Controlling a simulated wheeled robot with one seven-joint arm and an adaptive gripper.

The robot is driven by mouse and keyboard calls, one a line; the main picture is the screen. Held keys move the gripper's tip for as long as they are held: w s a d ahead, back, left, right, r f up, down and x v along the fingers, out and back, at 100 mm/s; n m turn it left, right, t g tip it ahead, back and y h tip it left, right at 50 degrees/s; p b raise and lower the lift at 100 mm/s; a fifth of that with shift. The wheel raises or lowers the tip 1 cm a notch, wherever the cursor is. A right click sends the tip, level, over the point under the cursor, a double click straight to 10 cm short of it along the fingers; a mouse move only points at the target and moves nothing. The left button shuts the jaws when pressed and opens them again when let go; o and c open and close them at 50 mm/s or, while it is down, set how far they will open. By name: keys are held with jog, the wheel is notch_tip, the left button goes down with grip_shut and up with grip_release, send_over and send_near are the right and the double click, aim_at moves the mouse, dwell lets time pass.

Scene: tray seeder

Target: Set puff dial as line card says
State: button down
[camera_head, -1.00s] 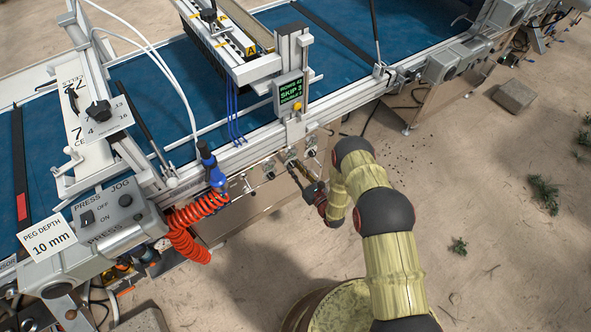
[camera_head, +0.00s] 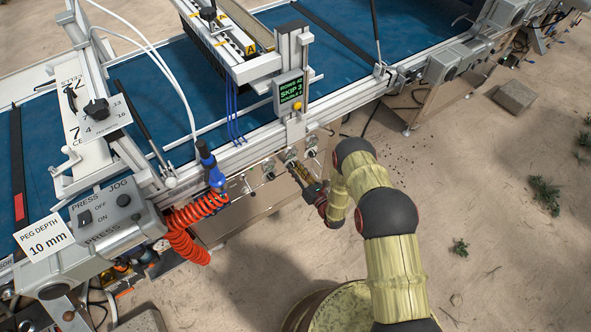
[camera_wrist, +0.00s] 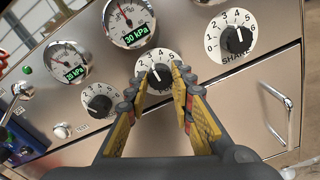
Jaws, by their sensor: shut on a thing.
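In the wrist view my gripper (camera_wrist: 160,100) is closed around the knob of the middle dial (camera_wrist: 158,58), below a gauge reading 30 kPa (camera_wrist: 129,18). The dial has a white face with black numbers and a black knob. Its exact setting is hard to read, and the fingers hide its lower part and any name under it. In the head view my gripper (camera_head: 302,177) is at the machine's front panel, small and partly hidden by my arm. A white PEG DEPTH 10 mm card (camera_head: 47,239) is at the left; I cannot identify the line card.
A metal handle (camera_wrist: 279,113) sticks out at right. A red coiled hose (camera_head: 185,235) hangs left of my gripper.

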jog(key=c, duration=1.5)
grip_release()
jog(key=shift+c, duration=0.2)
jog(key=v, duration=1.2)
